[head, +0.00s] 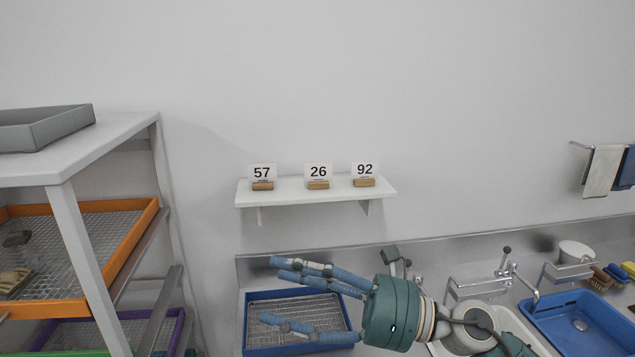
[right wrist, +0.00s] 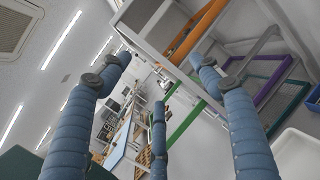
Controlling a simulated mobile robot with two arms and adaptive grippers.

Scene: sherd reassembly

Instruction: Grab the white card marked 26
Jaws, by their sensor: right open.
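The white card marked 26 (head: 318,171) stands upright in a small wooden holder (head: 317,185) on a white wall shelf (head: 285,197). It is the middle one of three cards, between card 57 (head: 262,172) and card 92 (head: 364,169). My right gripper (head: 290,298) is open and empty, below the shelf, with its blue fingers pointing left. It is apart from the card. The right wrist view shows its spread fingers (right wrist: 155,95) with nothing between them; the cards do not show there. My left gripper is not in view.
A blue tray with a mesh (head: 297,346) lies on the counter beneath my right gripper. A rack with an orange tray (head: 122,250) stands at left. A blue basin (head: 590,322), taps and brushes are at right. The wall above the shelf is clear.

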